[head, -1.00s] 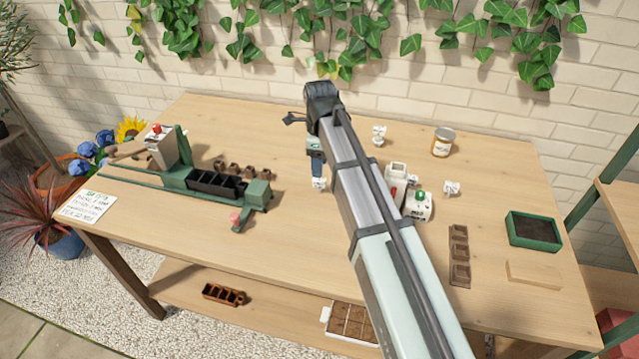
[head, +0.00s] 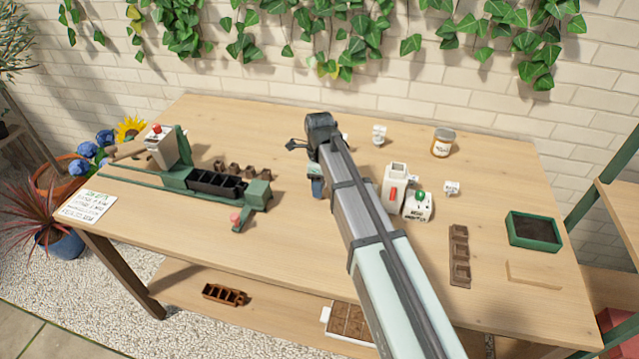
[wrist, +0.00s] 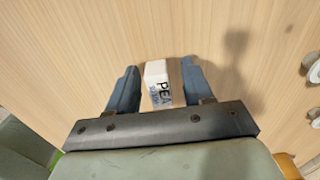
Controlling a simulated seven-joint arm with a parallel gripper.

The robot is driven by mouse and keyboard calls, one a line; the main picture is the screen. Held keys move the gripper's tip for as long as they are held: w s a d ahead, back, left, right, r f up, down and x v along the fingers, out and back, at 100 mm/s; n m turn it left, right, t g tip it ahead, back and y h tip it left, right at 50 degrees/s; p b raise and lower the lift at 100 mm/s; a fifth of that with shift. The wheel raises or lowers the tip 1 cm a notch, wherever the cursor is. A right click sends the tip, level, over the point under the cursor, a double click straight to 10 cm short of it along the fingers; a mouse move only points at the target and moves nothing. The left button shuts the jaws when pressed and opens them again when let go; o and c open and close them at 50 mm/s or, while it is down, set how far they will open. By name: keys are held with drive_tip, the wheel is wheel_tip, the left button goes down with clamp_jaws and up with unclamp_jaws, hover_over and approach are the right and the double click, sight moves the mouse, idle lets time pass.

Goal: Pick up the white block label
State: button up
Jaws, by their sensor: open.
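A white block label (wrist: 157,72) with dark letters reading "PEA" lies between the two blue fingers of my gripper (wrist: 158,78) in the wrist view. Gaps show on both sides of it, so the fingers are open and not closed on it. In the head view my gripper (head: 318,188) is low over the middle of the table, and that block is hidden behind it. Other small white blocks stand on the table, one at the back (head: 379,134) and one to the right (head: 452,187).
A white device with a red mark (head: 394,187) and a white box with a green knob (head: 418,206) stand right of my arm. A green machine with a black tray (head: 215,184) is at left. A jar (head: 442,142) and a green soil tray (head: 533,231) are at right.

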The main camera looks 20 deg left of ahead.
drive_tip(key=shift+f, duration=0.3)
drive_tip(key=shift+c, duration=0.5)
clamp_jaws()
